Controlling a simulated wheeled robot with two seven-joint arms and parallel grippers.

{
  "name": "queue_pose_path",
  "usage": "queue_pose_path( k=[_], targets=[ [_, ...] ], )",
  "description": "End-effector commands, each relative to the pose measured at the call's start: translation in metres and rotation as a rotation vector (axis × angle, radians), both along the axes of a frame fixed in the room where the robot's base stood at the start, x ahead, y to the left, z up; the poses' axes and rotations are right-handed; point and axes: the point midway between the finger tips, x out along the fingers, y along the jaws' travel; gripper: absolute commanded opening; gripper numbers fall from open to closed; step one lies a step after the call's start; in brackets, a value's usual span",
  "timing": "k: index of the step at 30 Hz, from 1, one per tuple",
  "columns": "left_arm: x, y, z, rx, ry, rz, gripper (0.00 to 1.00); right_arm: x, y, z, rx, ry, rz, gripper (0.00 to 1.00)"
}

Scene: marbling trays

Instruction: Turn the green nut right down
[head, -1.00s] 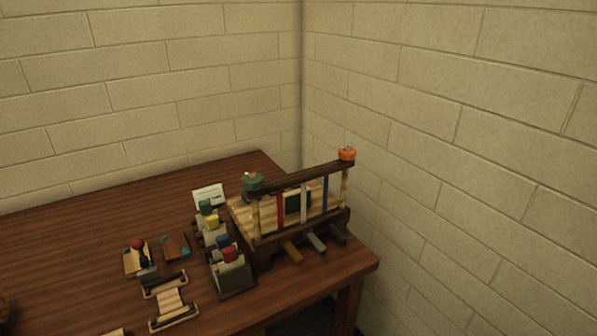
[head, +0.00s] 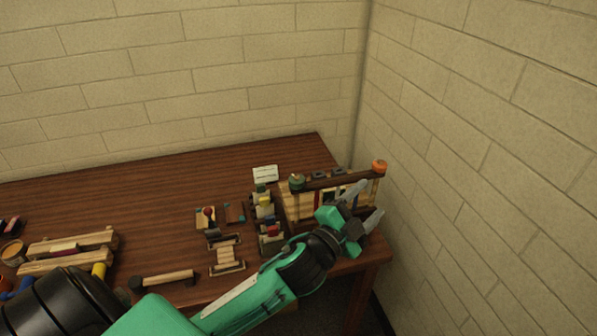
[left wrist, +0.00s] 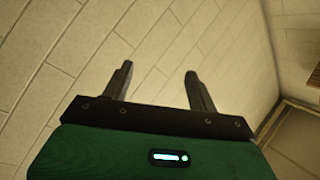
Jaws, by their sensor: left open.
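The green nut (head: 297,181) sits on top of the left end of the dark top bar (head: 335,180) of a wooden press-like frame, at the table's right side. An orange nut (head: 380,166) sits at the bar's right end. How far down the green nut is on its post I cannot tell. My left gripper (head: 366,204) is open and empty in front of the frame's right half, hiding part of it, and to the right of the green nut. In the left wrist view its two fingers (left wrist: 158,82) stand apart with only wall beyond. My right gripper is not in view.
Left of the frame stand a rack of small coloured pieces (head: 270,232), a white card (head: 265,174) and a small wooden stand (head: 227,256). A mallet-like tool (head: 165,279) lies near the front. The back left of the table (head: 130,195) is clear. Brick walls (head: 480,150) close off the corner.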

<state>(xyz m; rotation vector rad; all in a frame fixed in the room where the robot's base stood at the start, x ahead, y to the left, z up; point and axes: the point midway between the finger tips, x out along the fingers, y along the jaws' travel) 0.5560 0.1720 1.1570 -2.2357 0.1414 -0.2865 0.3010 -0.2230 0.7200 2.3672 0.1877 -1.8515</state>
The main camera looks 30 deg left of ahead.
Motion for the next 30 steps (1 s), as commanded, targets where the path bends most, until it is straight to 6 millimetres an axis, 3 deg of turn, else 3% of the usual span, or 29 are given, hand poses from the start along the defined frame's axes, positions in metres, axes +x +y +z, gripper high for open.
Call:
queue_pose_path(
  k=[1, 3, 6, 9, 13, 17, 20, 23, 26, 30],
  targets=[
    [0.007, -0.012, 0.028, 0.07, -0.114, -0.051, 0.59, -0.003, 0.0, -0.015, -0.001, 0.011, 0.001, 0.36],
    [0.009, -0.031, 0.058, 0.174, -0.271, -0.129, 0.59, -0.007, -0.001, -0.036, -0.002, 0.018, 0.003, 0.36],
    [0.006, -0.059, 0.091, 0.329, -0.48, -0.245, 0.59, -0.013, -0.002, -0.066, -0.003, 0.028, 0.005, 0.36],
    [-0.001, -0.085, 0.111, 0.499, -0.673, -0.364, 0.59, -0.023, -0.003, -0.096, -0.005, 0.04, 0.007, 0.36],
    [-0.013, -0.112, 0.119, 0.738, -0.897, -0.53, 0.59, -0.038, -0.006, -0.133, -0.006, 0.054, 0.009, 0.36],
    [-0.02, -0.123, 0.109, 0.995, -1.076, -0.706, 0.59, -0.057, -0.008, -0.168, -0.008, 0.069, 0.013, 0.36],
    [-0.02, -0.12, 0.094, 1.201, -1.179, -0.853, 0.59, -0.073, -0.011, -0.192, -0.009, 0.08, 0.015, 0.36],
    [-0.014, -0.104, 0.077, 1.415, -1.241, -1.009, 0.59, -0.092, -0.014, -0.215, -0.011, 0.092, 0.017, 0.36],
    [-0.003, -0.074, 0.061, 1.627, -1.255, -1.176, 0.59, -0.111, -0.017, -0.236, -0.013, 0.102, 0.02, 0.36],
    [0.017, -0.013, 0.051, 1.912, -1.186, -1.423, 0.59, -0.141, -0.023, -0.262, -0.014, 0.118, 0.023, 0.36]
  ],
)
